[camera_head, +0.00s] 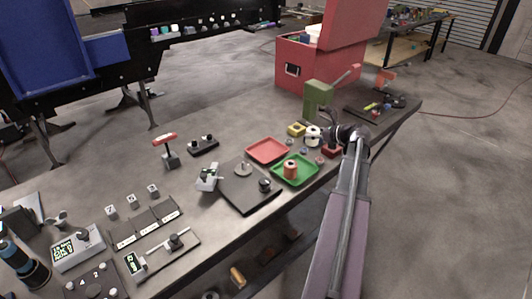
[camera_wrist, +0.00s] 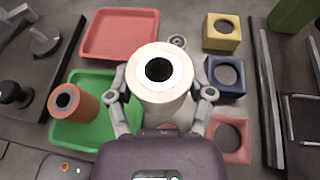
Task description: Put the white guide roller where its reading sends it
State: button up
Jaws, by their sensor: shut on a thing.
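The white guide roller (camera_wrist: 158,93) stands upright between my fingers in the wrist view, its dark bore facing the camera. My gripper (camera_wrist: 160,90) is shut on it, one finger on each side. In the head view the white roller (camera_head: 313,134) is beside my gripper (camera_head: 330,137), near the coloured blocks. The red tray (camera_wrist: 93,49) is empty. The green tray (camera_wrist: 100,133) holds a reddish-brown roller (camera_wrist: 86,112). Whether the white roller touches the table is not clear. A measuring device with a small display (camera_head: 135,262) is at the front left; its reading is too small to tell.
Yellow (camera_wrist: 207,42), dark blue (camera_wrist: 239,88) and pink (camera_wrist: 244,150) bored blocks stand close right of my gripper. A green press-like tool (camera_head: 318,100) and red toolbox (camera_head: 291,72) stand behind. A dark plate with fixtures (camera_head: 236,200) lies left of the trays.

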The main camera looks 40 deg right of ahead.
jog(key=shift+w+a, duration=0.1)
notch_tip(320, 180, up, 2)
jog(key=r+n+y+p, duration=0.1)
jog(key=n+y+p, duration=0.2)
send_over(273, 149)
jog(key=shift+s+a+f+g, duration=0.1)
jog(key=shift+s+f+g, duration=0.15)
jog(key=shift+g, duration=0.15)
jog(key=shift+f+b, duration=0.1)
jog(key=shift+b, duration=0.25)
notch_tip(273, 149, down, 6)
jog(key=b, duration=0.6)
jog(key=shift+f+b, duration=1.9)
jog(key=shift+f, duration=0.2)
jog(key=o, duration=1.2)
